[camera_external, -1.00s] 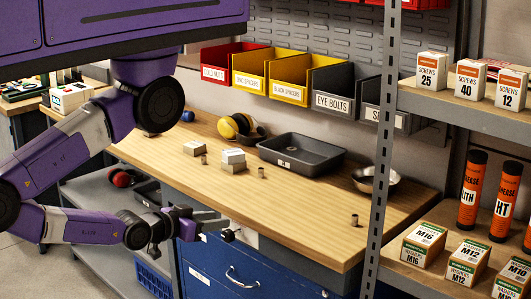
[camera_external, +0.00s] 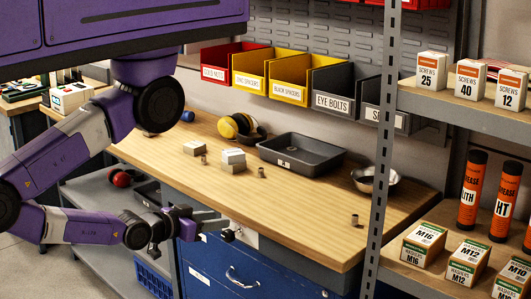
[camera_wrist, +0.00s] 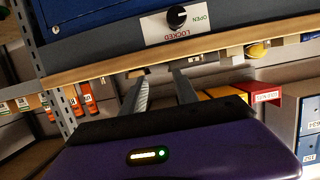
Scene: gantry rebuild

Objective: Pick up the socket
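Small grey metal cylinders stand on the wooden workbench (camera_external: 310,215) in the external view. One cylinder (camera_external: 261,172) is near the middle, and another (camera_external: 354,220) is near the right front edge. Either could be the socket; they are too small to tell. My gripper (camera_external: 229,229) is in front of the bench's front edge, low beside the blue drawer cabinet (camera_external: 215,268), away from both cylinders. In the wrist view, its two fingers (camera_wrist: 159,76) are apart with nothing between them. No cylinder can be made out clearly in that view.
A dark grey tray (camera_external: 300,154), a metal bowl (camera_external: 377,181), small boxes (camera_external: 233,161) and yellow ear defenders (camera_external: 236,125) are on the bench. A shelf post (camera_external: 381,150) stands at right. The bench's front right is mostly clear. The wrist view appears upside down, showing a lock plate (camera_wrist: 177,22).

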